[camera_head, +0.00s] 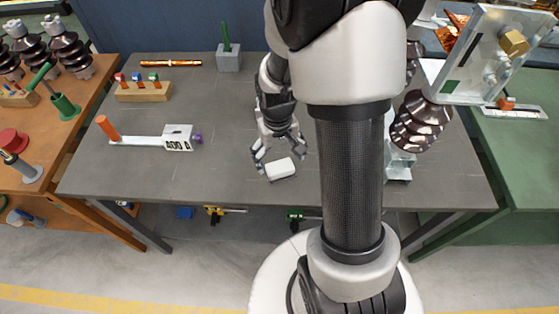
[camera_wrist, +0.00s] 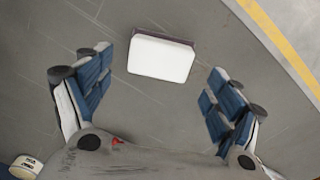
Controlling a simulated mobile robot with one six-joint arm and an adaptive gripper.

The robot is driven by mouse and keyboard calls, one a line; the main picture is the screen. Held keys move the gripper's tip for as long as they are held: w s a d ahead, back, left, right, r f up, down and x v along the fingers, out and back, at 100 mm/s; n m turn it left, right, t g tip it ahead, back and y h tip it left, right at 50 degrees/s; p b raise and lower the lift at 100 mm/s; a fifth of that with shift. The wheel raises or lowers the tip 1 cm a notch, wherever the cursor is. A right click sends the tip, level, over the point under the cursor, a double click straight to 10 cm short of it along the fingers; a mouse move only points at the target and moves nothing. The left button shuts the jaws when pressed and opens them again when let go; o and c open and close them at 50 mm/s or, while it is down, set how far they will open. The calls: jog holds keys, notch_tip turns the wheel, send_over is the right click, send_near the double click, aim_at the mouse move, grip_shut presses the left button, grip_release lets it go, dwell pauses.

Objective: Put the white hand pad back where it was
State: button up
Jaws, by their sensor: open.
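The white hand pad (camera_head: 281,169) lies flat on the grey table (camera_head: 230,120), near its front edge at the middle. In the wrist view the pad (camera_wrist: 161,58) is a white block with a dark side, ahead of and between the fingers. My gripper (camera_head: 282,158) is just behind and above the pad, pointing down toward it. In the wrist view my gripper (camera_wrist: 158,95) has its blue-padded fingers wide apart with nothing between the tips. The pad appears apart from both fingers.
A switch piece marked 400 A (camera_head: 178,138) with an orange handle lies to the left. A wooden block with coloured pegs (camera_head: 143,92), a copper rod (camera_head: 171,63) and a grey block with a green post (camera_head: 229,58) stand further back. A ribbed brown insulator (camera_head: 419,122) stands right. The table between is clear.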

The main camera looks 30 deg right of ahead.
notch_tip(320, 180, up, 7)
jog(key=p, duration=0.2)
notch_tip(320, 180, up, 12)
jog(key=n+t, duration=0.1)
jog(key=t, duration=0.1)
send_over(278, 166)
jog(key=s+a, duration=0.4)
jog(key=a, duration=0.1)
jog(key=s+a+r+t, duration=0.1)
jog(key=s+a+r, duration=0.1)
jog(key=s, duration=0.3)
jog(key=s+a+r+n+t, duration=0.1)
jog(key=s+a+r, duration=0.2)
jog(key=s+r, duration=0.1)
jog(key=shift+s+a+r+t, duration=0.2)
jog(key=shift+s+t, duration=0.1)
jog(key=shift+s, duration=0.2)
